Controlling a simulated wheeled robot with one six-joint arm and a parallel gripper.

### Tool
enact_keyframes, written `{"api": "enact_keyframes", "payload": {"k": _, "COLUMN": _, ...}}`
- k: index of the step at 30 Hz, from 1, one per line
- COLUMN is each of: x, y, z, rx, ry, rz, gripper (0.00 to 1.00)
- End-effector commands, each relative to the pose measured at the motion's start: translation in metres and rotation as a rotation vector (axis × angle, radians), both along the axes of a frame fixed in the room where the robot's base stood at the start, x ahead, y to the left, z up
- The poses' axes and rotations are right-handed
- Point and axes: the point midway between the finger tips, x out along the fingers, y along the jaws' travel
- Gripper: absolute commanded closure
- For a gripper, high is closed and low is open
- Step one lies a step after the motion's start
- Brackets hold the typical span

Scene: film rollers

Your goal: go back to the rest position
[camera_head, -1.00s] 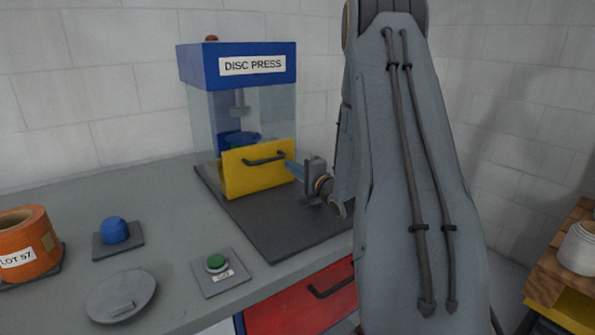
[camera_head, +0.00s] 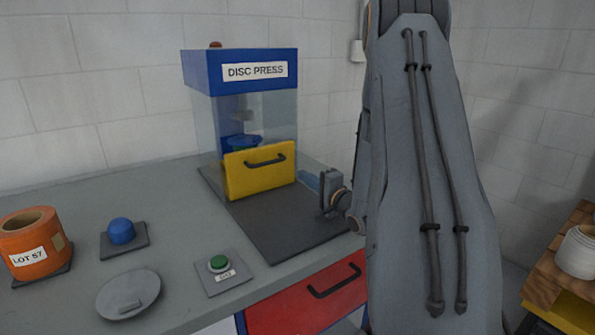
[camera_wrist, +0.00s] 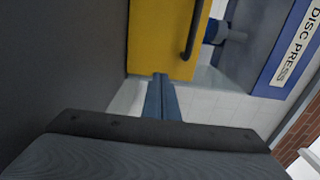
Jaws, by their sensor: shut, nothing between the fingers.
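My gripper (camera_head: 307,180) is at the right side of the disc press, with its blue fingers pointing left toward the yellow door. In the wrist view my gripper (camera_wrist: 160,78) shows its blue fingers together, with nothing between them. The disc press (camera_head: 240,70) has a blue top, clear walls and a yellow front door (camera_head: 240,182) with a dark handle. The door looks closed. In the wrist view the yellow door (camera_wrist: 155,35) is just beyond the fingertips; I cannot tell the exact gap. My arm hides part of the bench's right end.
A red drawer (camera_head: 300,300) is below.

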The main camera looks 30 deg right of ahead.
Motion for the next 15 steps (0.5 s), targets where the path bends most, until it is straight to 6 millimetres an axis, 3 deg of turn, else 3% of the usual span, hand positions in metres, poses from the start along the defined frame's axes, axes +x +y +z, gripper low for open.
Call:
{"api": "enact_keyframes", "payload": {"k": 6, "x": -0.041, "y": -0.001, "z": -0.001, "rx": 0.002, "ry": 0.001, "rz": -0.001, "gripper": 1.00}}
{"api": "enact_keyframes", "payload": {"k": 15, "x": -0.062, "y": -0.001, "z": 0.000, "rx": 0.000, "ry": 0.001, "rz": 0.002, "gripper": 1.00}}
